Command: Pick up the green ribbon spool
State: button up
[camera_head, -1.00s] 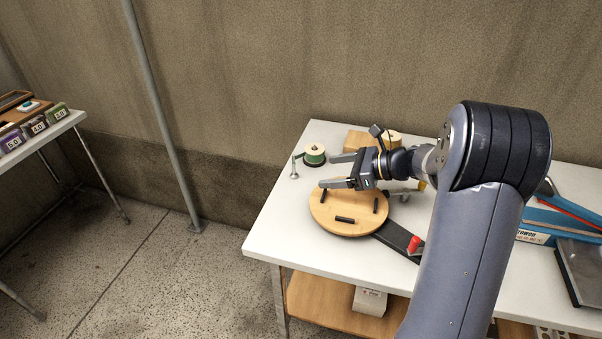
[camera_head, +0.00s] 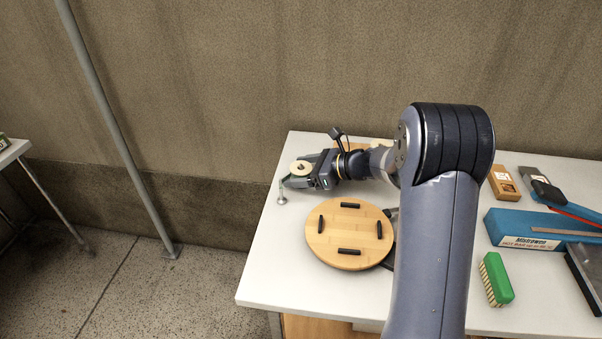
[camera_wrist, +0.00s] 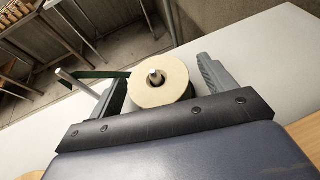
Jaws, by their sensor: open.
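The ribbon spool (camera_head: 301,168) stands near the table's far left corner, with its pale round top facing up. In the wrist view the spool (camera_wrist: 160,92) sits between the two fingers of my gripper (camera_wrist: 161,83), and a dark green ribbon tail (camera_wrist: 98,75) runs off to the left. My gripper (camera_head: 300,174) is open, with one finger on each side of the spool. In the wrist view a gap shows on the right side; I cannot tell whether the left finger touches it. The spool's lower part is mostly hidden.
A small metal stand (camera_head: 282,198) is close to the spool. A round wooden board (camera_head: 350,232) with black bars lies in front of my gripper. A green brush (camera_head: 496,279) and a blue box (camera_head: 535,232) are at the right. The table's left front is clear.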

jog(key=c, duration=1.1)
